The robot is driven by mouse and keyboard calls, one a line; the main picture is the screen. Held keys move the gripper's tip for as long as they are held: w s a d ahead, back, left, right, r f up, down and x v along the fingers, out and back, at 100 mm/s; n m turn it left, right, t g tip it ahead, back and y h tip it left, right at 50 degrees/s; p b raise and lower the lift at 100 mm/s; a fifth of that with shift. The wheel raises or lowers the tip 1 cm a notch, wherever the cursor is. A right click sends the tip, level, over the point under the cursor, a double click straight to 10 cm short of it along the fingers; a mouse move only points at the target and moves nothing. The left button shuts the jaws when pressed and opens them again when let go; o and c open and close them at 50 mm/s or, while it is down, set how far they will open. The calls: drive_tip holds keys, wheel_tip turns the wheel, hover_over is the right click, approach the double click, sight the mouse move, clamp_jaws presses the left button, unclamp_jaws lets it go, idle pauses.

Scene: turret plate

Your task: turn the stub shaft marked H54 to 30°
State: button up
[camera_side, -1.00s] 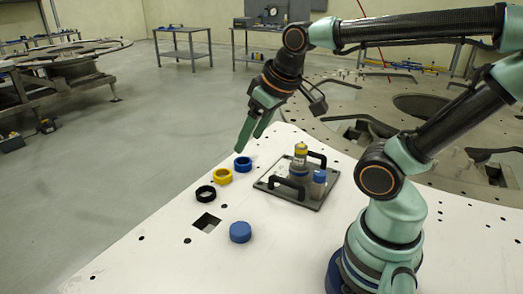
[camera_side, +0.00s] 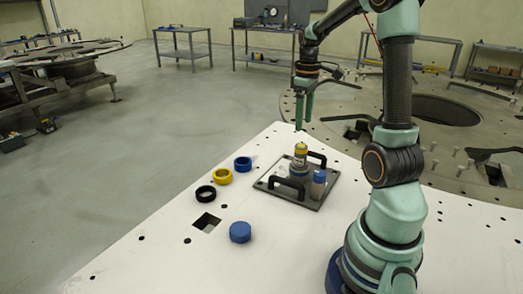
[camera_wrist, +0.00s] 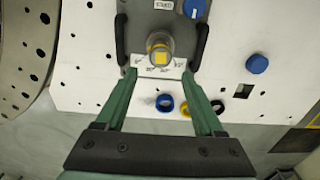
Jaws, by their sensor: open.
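A grey plate (camera_side: 275,186) with two black handles carries a stub shaft with a yellow top (camera_side: 300,150) and a shorter grey cylinder with a blue top (camera_side: 319,177). In the wrist view the yellow-topped shaft (camera_wrist: 160,56) lies just beyond and between my fingertips, with a white angle scale (camera_wrist: 150,71) beside it. The blue top (camera_wrist: 194,8) is at the upper edge, near a small white label. I cannot read an H54 mark. My gripper (camera_side: 303,124) is open and empty, pointing down above the yellow top; its green fingers also show in the wrist view (camera_wrist: 159,76).
A blue ring (camera_side: 242,164), a yellow ring (camera_side: 222,176) and a black ring (camera_side: 205,194) lie left of the plate on the white table (camera_side: 150,245). A blue disc (camera_side: 240,232) lies nearer, by a square hole (camera_side: 206,222). The plate's black handles (camera_side: 288,189) flank the shaft.

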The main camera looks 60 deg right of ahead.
sight(301, 145)
drive_tip(key=shift+f, duration=4.3)
drive_tip(key=c, duration=1)
drive_tip(key=shift+c, duration=0.2)
drive_tip(key=n, duration=1.2)
